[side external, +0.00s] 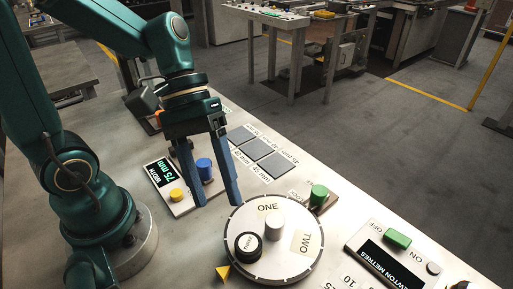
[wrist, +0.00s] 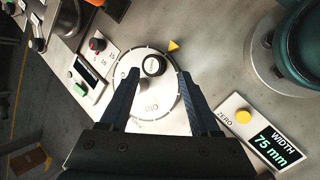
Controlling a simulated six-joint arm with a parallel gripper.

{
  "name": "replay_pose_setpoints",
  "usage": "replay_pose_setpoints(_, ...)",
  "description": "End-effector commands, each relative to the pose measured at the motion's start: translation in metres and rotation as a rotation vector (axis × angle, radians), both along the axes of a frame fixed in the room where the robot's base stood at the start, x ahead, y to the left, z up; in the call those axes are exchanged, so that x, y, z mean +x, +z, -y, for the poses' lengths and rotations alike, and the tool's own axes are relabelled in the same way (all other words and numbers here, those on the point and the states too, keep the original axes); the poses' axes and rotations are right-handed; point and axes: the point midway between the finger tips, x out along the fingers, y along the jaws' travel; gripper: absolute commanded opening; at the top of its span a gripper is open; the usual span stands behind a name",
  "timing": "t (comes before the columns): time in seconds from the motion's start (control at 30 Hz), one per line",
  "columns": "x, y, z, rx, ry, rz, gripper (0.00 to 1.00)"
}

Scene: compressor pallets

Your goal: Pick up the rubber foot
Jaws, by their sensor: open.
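A short black round piece, which looks like the rubber foot (side external: 241,255), sits on the pale round turntable (side external: 290,268) near its front left edge. A white disc reading THREE shows on its top. In the wrist view the foot (wrist: 146,67) stands upright near the dial's far rim, between the fingertips in the picture. My gripper (side external: 217,205) is open and empty, its blue fingers pointing down above the bench, left of the turntable's rim in the side view. The wrist view shows both fingers (wrist: 159,70) spread wide. A white post (side external: 274,224) stands at the turntable's middle.
A green knob (side external: 319,195) stands behind the turntable. A newton meter panel (side external: 384,256) lies to the right. A yellow pointer (side external: 222,272) marks the turntable's rim.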

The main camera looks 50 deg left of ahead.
Motion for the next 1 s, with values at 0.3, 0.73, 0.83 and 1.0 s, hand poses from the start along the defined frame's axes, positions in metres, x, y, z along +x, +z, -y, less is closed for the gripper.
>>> replay_pose_setpoints(0.3,0.023,-0.034,0.006,-0.309,0.359,-0.441,0.63)
replay_pose_setpoints(0.73,0.025,-0.072,-0.002,-0.487,0.609,-0.752,0.63)
replay_pose_setpoints(0.83,0.024,-0.074,0.0,-0.495,0.618,-0.762,0.63)
replay_pose_setpoints(1.0,0.022,-0.08,0.015,-0.492,0.613,-0.763,0.63)
